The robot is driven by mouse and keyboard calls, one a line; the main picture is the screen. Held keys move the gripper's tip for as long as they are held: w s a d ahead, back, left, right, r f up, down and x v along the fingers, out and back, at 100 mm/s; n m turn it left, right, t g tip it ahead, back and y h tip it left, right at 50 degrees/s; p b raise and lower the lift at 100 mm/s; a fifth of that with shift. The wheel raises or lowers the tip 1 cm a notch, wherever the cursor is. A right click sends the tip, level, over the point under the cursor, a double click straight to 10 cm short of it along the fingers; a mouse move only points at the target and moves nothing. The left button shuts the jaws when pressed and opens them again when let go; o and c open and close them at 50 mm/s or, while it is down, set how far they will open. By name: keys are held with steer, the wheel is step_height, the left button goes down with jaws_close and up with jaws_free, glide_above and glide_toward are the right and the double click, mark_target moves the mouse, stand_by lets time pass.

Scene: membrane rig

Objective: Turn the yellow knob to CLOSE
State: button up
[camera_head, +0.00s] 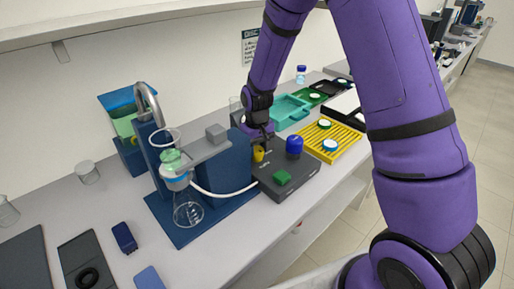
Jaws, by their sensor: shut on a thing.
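The yellow knob (258,154) sits on the top of a dark grey box (302,176) on the bench. My gripper (260,144) comes down from above and is shut on the yellow knob. Its fingers hide part of the knob, and the knob's pointing direction and any lettering are too small to read. A blue knob (294,146) stands to the right on the same box.
A blue rig with a glass flask (188,210) stands left of the box, joined by a white tube (225,193). A yellow rack (343,140) lies to the right, with a teal tray (288,111) behind. A shelf (120,20) runs above.

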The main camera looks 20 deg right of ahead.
mark_target(257, 149)
stand_by(0.3)
steer(key=o, duration=0.9)
steer(key=shift+r, duration=5.45)
